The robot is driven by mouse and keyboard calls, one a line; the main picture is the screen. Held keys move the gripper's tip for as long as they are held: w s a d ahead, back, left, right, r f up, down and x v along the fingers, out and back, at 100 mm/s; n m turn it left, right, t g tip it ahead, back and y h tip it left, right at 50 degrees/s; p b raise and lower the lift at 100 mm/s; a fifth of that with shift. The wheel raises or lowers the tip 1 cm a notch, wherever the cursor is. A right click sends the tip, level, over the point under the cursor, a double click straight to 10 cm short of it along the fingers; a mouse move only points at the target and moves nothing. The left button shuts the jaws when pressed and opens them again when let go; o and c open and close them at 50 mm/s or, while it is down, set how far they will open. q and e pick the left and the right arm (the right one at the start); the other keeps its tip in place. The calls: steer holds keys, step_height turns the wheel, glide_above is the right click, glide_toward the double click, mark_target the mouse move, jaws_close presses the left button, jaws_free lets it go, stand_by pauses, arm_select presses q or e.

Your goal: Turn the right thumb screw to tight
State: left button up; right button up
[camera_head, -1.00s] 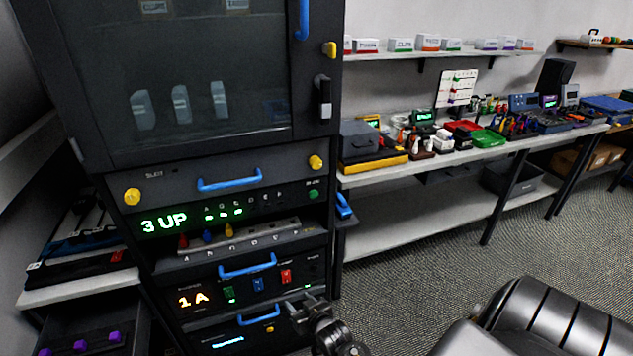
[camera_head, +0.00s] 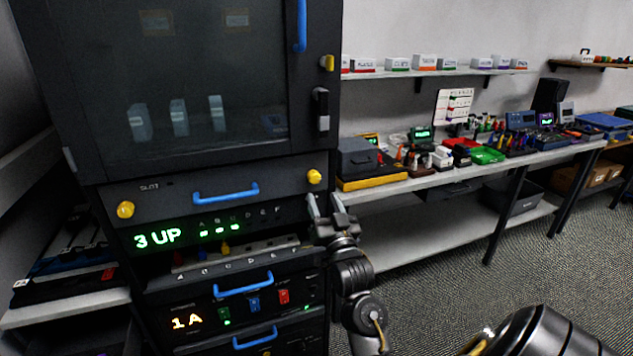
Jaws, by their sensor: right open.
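The right thumb screw (camera_head: 314,177) is a yellow knob at the right end of the panel marked SLOT on the black rack (camera_head: 170,172). A matching yellow thumb screw (camera_head: 125,210) sits at the panel's left end. A blue handle (camera_head: 226,194) lies between them. My right gripper (camera_head: 327,202) is open and empty, fingers pointing up, just below and slightly right of the right thumb screw. It looks apart from the screw. The gripper covers the right end of the 3 UP display unit. My left gripper is not in view.
Above the panel is a glass door with a blue handle (camera_head: 302,24), a yellow knob (camera_head: 327,63) and a black latch (camera_head: 321,110). A workbench (camera_head: 420,182) with tools stands to the right. Lower rack units carry blue handles (camera_head: 243,287). The carpet (camera_head: 440,250) right of my arm is clear.

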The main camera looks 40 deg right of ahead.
mark_target(316, 181)
steer(key=p+x, duration=0.1)
steer(key=x, duration=0.5)
steer(key=shift+w+d, duration=0.1)
steer(key=shift+w, duration=0.05)
steer(key=c, duration=1)
